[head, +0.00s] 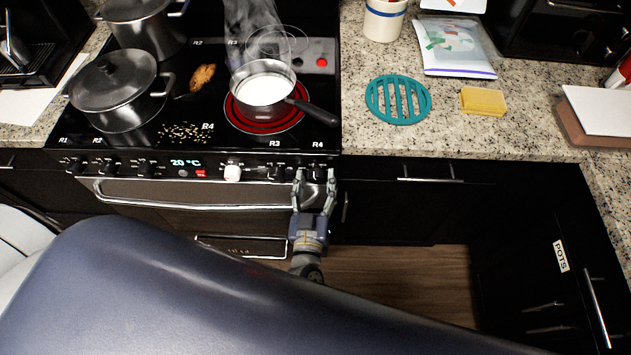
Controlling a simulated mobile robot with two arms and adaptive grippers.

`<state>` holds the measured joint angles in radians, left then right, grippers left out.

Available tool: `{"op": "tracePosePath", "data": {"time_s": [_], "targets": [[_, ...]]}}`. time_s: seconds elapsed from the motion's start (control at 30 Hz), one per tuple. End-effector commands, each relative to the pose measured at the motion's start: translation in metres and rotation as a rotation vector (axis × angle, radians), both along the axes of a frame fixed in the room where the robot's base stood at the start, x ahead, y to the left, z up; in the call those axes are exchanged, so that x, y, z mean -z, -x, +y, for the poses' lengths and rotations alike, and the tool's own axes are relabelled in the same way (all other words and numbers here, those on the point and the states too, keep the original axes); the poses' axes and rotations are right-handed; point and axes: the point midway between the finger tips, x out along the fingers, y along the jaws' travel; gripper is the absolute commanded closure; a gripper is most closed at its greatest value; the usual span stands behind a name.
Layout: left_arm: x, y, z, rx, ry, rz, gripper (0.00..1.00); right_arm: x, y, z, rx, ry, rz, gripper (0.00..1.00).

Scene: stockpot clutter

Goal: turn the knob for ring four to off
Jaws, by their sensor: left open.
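The knob under the front label R4 (318,173) is a dark knob at the right end of the stove's front panel. My left gripper (315,183) is open in front of the panel, its two fingers pointing up on either side of this knob. I cannot tell whether they touch it, and the knob's pointer is too small to read. The ring marked R4 (294,122) glows red at the front right of the hob. A saucepan (264,84) with white liquid stands on it, steaming. My right gripper is not in view.
The dark R3 knob (276,172) sits just left of the gripper, then a white knob (232,173). The saucepan's black handle (318,114) points toward the front right. A lidded stockpot (113,90) stands front left. The oven handle (190,206) runs below the panel.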

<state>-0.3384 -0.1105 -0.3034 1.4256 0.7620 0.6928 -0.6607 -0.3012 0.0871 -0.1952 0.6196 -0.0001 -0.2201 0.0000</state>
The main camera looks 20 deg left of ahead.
Motion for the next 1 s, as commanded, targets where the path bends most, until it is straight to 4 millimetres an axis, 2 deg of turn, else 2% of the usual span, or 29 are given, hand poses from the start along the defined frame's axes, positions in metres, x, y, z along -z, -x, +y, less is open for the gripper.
{"op": "tracePosePath", "data": {"time_s": [0.17, 0.2, 0.37, 0.4, 0.73, 1.0], "targets": [[0.000, 0.000, 0.000, 0.000, 0.000, 0.000, 0.46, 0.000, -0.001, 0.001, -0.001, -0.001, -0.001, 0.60], [0.000, 0.000, 0.000, 0.000, 0.000, 0.000, 0.51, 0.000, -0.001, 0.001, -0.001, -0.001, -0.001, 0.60], [0.000, 0.000, 0.000, 0.000, 0.000, 0.000, 0.87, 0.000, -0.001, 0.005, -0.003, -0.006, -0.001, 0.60], [0.000, 0.000, 0.000, 0.000, 0.000, 0.000, 0.91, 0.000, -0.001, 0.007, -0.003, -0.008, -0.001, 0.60], [0.001, 0.000, 0.000, 0.000, 0.027, -0.008, 0.91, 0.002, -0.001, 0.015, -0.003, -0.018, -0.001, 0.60], [0.002, 0.001, 0.001, 0.000, 0.170, -0.049, 0.91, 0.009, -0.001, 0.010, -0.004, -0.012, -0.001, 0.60]]}}
